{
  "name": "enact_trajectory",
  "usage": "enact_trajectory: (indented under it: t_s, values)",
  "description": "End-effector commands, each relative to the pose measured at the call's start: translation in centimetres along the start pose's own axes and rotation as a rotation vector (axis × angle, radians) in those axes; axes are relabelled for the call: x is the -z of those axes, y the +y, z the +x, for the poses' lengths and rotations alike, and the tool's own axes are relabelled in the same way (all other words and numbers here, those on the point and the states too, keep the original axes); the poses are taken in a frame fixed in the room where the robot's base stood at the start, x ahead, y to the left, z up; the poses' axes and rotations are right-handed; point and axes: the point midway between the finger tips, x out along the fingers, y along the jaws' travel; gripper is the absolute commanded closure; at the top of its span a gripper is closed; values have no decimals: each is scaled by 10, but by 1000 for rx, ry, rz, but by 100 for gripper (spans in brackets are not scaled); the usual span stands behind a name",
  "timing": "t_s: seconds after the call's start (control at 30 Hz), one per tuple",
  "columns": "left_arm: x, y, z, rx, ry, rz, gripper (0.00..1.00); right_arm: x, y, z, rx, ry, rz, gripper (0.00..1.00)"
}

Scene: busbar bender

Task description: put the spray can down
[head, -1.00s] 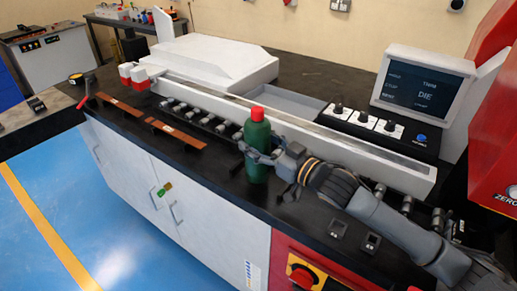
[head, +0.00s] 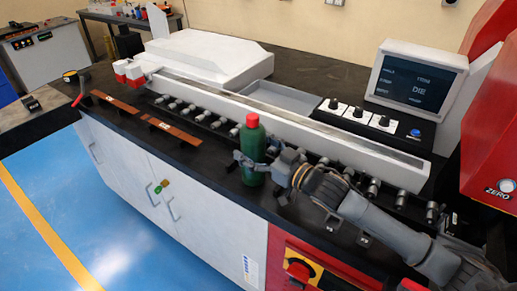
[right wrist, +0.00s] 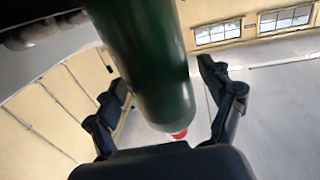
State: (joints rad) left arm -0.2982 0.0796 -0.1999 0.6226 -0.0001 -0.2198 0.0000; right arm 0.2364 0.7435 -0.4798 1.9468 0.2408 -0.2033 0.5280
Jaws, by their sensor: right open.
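The spray can (head: 253,152) is dark green with a red cap and stands upright on the black bench top (head: 190,175), near its front edge. In the right wrist view the can (right wrist: 148,62) fills the upper middle, its red cap pointing down in that picture. My right gripper (head: 250,163) is around the can at mid height, coming from the right. In the right wrist view its fingers (right wrist: 168,100) are spread on both sides of the can, with a gap visible on each side. My left gripper is not in view.
Two copper-brown bars (head: 174,133) lie on the bench at left. A row of metal rollers (head: 203,117) runs behind the can, before a long white rail (head: 290,115). A control screen (head: 421,81) and red machine (head: 490,130) stand at right.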

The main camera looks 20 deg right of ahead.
Motion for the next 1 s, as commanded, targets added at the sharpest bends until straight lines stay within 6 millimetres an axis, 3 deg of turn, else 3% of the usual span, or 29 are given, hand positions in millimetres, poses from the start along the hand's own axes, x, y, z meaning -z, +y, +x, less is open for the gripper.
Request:
enact_trajectory:
  t_s: [0.17, 0.7, 1.0]
  values:
    - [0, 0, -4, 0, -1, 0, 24, 1, 0, -11, 0, -3, 1, 18]
    - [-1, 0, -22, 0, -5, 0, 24, 2, 0, -94, 0, -4, 0, 18]
    - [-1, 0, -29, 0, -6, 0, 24, 2, 0, -118, 0, -1, 0, 18]
